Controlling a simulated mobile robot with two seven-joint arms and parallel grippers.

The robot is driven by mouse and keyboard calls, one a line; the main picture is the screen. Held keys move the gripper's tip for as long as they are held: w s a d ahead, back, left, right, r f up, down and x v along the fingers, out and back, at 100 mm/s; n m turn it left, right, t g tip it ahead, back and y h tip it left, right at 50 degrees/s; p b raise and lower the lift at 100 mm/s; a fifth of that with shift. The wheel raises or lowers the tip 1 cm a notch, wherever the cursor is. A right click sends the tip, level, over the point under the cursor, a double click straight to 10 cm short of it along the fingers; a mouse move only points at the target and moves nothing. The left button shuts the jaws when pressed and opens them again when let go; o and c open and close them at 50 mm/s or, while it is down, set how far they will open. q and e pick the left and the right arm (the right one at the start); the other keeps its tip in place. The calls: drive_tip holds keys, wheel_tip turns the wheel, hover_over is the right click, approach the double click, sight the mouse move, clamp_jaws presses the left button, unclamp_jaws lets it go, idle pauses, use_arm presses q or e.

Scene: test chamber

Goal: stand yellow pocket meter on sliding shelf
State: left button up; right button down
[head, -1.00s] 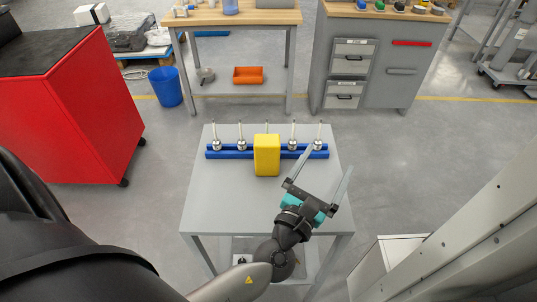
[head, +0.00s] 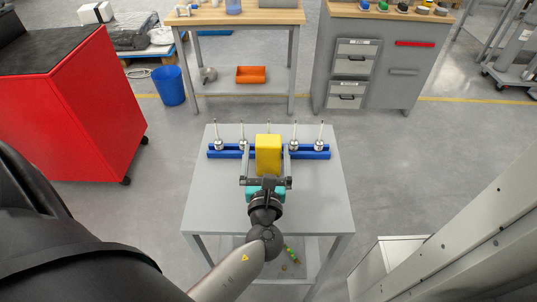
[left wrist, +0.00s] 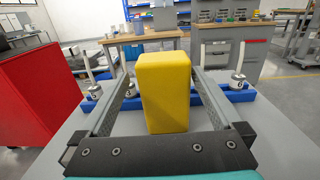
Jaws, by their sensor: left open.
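The yellow pocket meter (head: 268,153) stands upright on the grey table (head: 325,205), in front of a blue rack. It also shows in the left wrist view (left wrist: 163,92). My left gripper (head: 268,150) is open, with one long finger on each side of the meter. In the left wrist view a gap shows between the meter and each finger, so the fingers do not press on it. My right gripper does not show. I cannot make out which surface is the sliding shelf.
The blue rack (head: 315,154) holds several upright metal pieces with thin stems behind the meter. A red cabinet (head: 75,120) stands to the left. A workbench (head: 235,17) and a grey drawer cabinet (head: 375,65) stand beyond. The table top is clear at both sides.

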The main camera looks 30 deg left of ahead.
sight(269, 137)
use_arm(q)
drive_tip(key=shift+d+x, duration=0.2)
drive_tip(key=shift+x, duration=2.65)
drive_tip(key=shift+w, duration=0.15)
drive_tip(key=c, duration=1.4)
drive_tip(key=shift+c, duration=0.8)
drive_tip(key=shift+r, duration=0.15)
